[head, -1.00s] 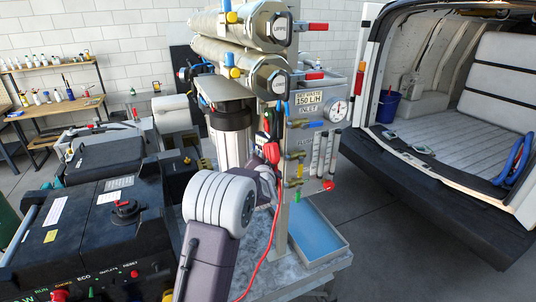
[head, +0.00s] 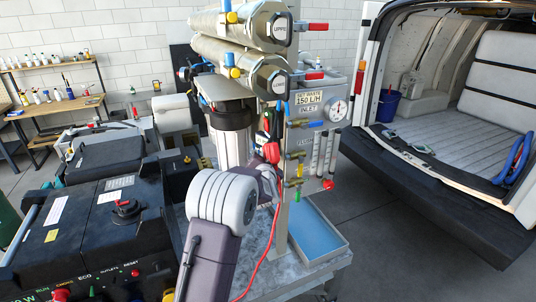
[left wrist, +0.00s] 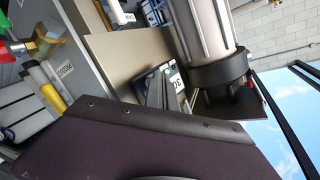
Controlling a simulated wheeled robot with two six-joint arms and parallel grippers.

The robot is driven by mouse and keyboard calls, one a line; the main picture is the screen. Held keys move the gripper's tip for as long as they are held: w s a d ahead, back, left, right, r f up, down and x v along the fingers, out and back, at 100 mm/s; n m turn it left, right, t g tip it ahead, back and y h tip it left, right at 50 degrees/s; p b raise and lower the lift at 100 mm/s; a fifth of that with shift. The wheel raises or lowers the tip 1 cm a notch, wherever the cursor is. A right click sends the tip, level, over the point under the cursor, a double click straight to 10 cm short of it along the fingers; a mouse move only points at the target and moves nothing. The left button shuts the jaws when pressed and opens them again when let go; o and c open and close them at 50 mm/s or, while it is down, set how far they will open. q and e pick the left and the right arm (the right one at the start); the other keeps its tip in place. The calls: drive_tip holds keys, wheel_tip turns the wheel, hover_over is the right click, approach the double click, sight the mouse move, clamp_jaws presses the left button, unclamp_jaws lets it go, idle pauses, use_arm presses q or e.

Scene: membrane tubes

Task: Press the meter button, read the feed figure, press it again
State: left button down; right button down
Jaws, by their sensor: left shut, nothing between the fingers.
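The meter (left wrist: 174,76) shows in the left wrist view as a small dark-edged box with a pale display. Part of a figure shows on it, too small and cut off to read surely. My left gripper (left wrist: 158,84) is shut and empty, its grey fingers in front of the meter's face. They cover part of it, and I cannot tell whether they touch it. The button is not visible. In the head view my left arm reaches up to the column of the tube rig, and its wrist hides the gripper's tips. My right gripper is not in view.
A red cable (head: 266,262) hangs beside my arm. A blue-lined tray (head: 318,240) sits below. An open van stands right.

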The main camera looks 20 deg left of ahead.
use_arm(q)
drive_tip(key=shift+s+a+b, duration=0.2)
drive_tip(key=shift+s+b, duration=0.15)
drive_tip(key=shift+s, duration=0.35)
drive_tip(key=s+b, duration=0.1)
drive_tip(key=s+a+b, duration=0.1)
drive_tip(key=s, duration=0.2)
drive_tip(key=shift+s+a+b, duration=0.3)
drive_tip(key=shift+s+b, duration=0.1)
idle(0.3)
